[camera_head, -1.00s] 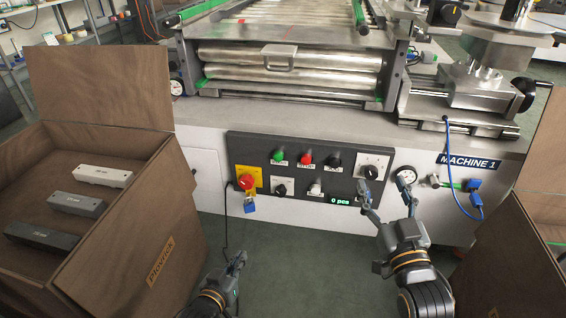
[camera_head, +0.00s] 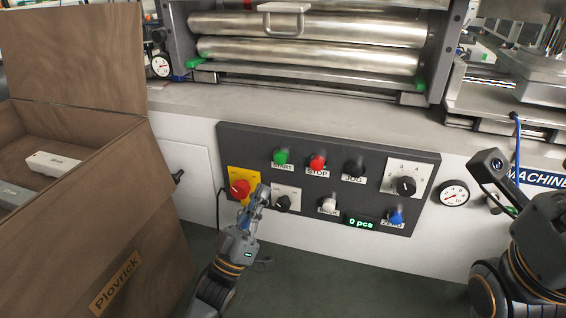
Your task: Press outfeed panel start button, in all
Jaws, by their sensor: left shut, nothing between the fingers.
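The green START button (camera_head: 281,157) is at the upper left of the dark outfeed panel (camera_head: 230,143) on the machine front. The red STOP button (camera_head: 318,161) is just right of it. My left gripper (camera_head: 261,190) is shut and empty. In the picture its tips lie below and left of the START button, between the red emergency knob (camera_head: 239,188) and a black selector (camera_head: 283,203). No contact with the button shows. My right gripper (camera_head: 491,168) is at the right, past the panel; its fingers are not clear.
The panel also holds a black JOG button (camera_head: 353,169), a white button (camera_head: 328,204), a blue ZERO button (camera_head: 395,217) and a rotary dial (camera_head: 403,186). A display (camera_head: 362,222) reads 0 pcs. A brown crate (camera_head: 150,215) stands close on the left. A gauge (camera_head: 454,193) is at right.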

